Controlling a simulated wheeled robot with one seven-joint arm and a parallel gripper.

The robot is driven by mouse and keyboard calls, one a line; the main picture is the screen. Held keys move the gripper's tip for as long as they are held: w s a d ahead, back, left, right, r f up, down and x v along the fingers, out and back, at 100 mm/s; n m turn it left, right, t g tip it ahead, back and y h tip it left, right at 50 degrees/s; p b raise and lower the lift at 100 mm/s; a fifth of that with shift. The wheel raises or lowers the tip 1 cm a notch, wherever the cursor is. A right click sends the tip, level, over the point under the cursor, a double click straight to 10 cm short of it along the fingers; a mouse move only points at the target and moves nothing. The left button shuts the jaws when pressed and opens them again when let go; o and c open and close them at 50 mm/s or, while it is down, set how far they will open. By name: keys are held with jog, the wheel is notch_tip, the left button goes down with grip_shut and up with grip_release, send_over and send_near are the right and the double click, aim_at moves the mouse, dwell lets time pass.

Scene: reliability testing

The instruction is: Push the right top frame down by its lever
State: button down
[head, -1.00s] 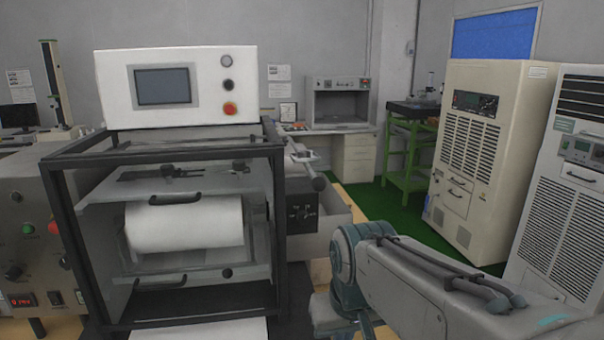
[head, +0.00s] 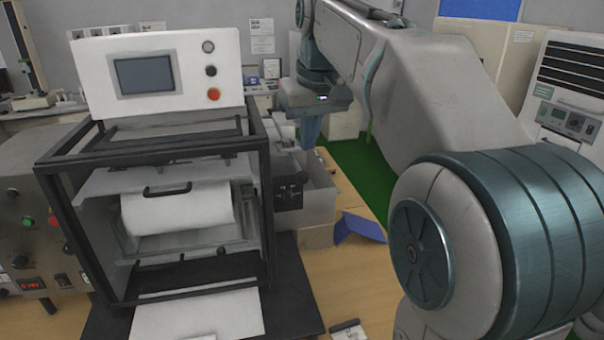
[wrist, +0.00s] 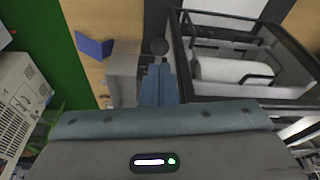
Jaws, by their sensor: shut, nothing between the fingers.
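The machine's upper frame (head: 110,180) is a pale plate with a black front handle, inside a black open cage and above a white roll (head: 185,208). The roll also shows in the wrist view (wrist: 235,70). The lever's dark round knob (wrist: 159,46) shows in the wrist view, just beyond my fingertips; I cannot tell whether they touch it. My gripper (head: 309,146) points down at the right side of the cage, with its fingers together and empty. Its fingers (wrist: 157,68) also show in the wrist view. In the head view the knob is hidden or cannot be made out.
A white control panel (head: 155,73) stands on top of the cage. A grey box-like housing (head: 318,190) sits right of the cage, with a blue object (head: 358,228) beside it. A white cabinet (head: 565,100) stands at the right. A grey control unit (head: 25,215) is at the left.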

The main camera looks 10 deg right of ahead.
aim_at(305, 175)
jog(key=b+x, duration=0.5)
jog(key=x, duration=0.2)
jog(key=shift+b, duration=0.4)
notch_tip(305, 175, down, 3)
jog(key=shift+r+b, duration=0.2)
jog(key=shift+b, duration=0.8)
jog(key=shift+r, duration=0.2)
jog(key=s, duration=0.2)
jog(key=s+r, duration=0.1)
jog(key=shift+d, duration=0.35)
